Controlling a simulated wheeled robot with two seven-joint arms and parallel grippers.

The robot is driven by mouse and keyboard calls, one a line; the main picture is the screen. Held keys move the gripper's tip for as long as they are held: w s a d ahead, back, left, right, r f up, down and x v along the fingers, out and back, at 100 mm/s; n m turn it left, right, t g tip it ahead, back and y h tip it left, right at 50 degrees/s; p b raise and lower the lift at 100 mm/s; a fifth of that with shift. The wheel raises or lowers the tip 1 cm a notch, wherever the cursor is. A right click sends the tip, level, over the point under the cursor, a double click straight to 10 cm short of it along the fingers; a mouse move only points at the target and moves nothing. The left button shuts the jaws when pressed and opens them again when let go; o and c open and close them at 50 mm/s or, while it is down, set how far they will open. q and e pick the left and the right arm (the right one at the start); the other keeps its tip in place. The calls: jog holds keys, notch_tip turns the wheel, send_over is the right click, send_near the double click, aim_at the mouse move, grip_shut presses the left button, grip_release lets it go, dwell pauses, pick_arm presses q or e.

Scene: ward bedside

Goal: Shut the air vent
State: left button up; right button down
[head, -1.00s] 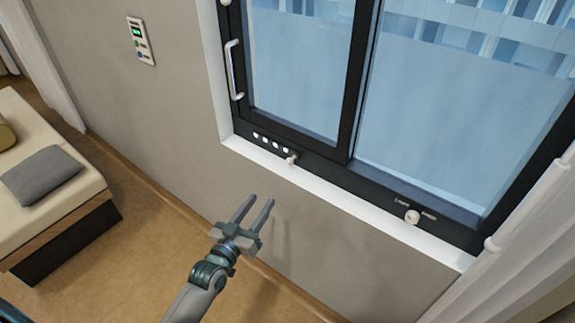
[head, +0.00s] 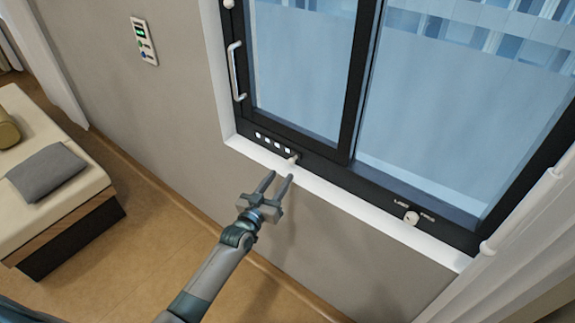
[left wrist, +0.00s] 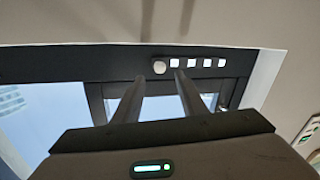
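The air vent (head: 272,143) is a row of several small bright slots in the dark lower window frame. A pale round knob (head: 293,158) sits at the right end of the row. My left gripper (head: 278,177) is open and empty, its two fingers pointing at the frame, just below and left of the knob in the head view. In the left wrist view the vent slots (left wrist: 198,63) run to the right of the knob (left wrist: 159,67), and the knob lies just beyond and between the tips of my left gripper (left wrist: 161,77). No contact is visible. My right gripper is not in view.
A second pale knob (head: 411,218) with small lettering sits further right on the frame. A white sill (head: 330,191) runs below the window. A handle (head: 236,70) is on the left sash. A wall panel (head: 144,41), a bed (head: 70,208) and a curtain (head: 520,225) stand around.

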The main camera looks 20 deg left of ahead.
aim_at(290, 164)
pick_arm(q)
jog(key=shift+w+d+p, duration=0.1)
jog(key=shift+w+d, duration=0.05)
jog(key=shift+w, duration=0.9)
jog(key=shift+w+d+p, duration=0.15)
jog(key=shift+w+d, duration=0.05)
jog(key=shift+w, duration=0.85)
jog(key=shift+w+d+p, duration=0.1)
jog(key=shift+w+d, duration=0.05)
jog(key=shift+w, duration=0.9)
jog(key=shift+c, duration=0.7)
